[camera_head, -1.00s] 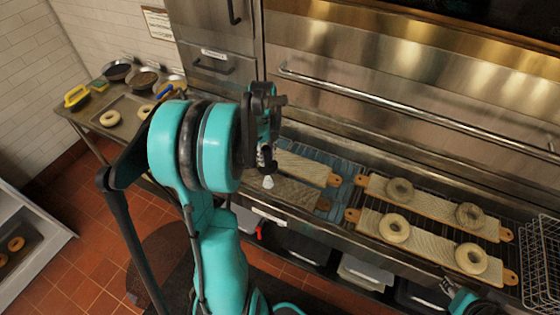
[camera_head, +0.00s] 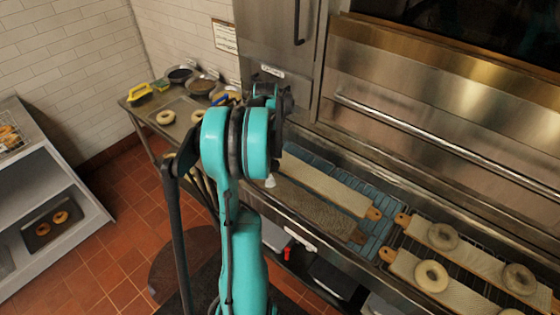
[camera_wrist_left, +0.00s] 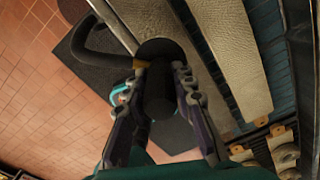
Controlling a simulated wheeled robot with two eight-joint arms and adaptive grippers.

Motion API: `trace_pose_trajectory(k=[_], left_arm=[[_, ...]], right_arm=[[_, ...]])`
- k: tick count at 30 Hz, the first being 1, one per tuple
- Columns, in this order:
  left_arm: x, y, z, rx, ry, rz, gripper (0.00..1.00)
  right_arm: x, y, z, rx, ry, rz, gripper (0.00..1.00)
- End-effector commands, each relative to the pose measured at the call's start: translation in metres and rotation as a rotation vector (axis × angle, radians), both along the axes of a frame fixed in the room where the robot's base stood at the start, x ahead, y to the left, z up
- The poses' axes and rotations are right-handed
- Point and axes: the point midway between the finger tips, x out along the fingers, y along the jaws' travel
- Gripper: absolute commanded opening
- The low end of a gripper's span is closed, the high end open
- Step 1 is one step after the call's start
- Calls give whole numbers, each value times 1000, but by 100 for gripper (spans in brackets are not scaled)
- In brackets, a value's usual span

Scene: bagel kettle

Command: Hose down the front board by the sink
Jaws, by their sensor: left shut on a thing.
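My left gripper (camera_wrist_left: 158,78) is shut on a black cylindrical sprayer handle (camera_wrist_left: 160,98) with a round dark head, seen in the left wrist view. A black hose curves beside it. In the head view my teal left arm hides most of the gripper; a small white cone (camera_head: 270,182) shows below it, near the left end of the boards. The front board (camera_head: 318,208) is darker, grey-brown, and lies along the sink's near side. The back board (camera_head: 328,184) is pale, beside it over the blue-tinted sink (camera_head: 374,228). I cannot tell whether water is flowing. My right gripper is out of view.
Two boards with bagels (camera_head: 431,276) lie on a rack at the right. A steel oven with a long handle bar (camera_head: 420,129) stands behind. The left counter (camera_head: 184,118) holds bagels, bowls and a yellow-handled tool. A shelf unit (camera_head: 55,205) stands far left.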

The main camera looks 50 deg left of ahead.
Motion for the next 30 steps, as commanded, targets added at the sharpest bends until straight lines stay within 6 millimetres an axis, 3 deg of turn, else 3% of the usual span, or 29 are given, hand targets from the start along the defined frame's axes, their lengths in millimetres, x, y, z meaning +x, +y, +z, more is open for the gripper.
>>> trace_pose_trajectory(k=[30], left_arm=[[-40,168,1,0,0,2,0]], right_arm=[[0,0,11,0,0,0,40]])
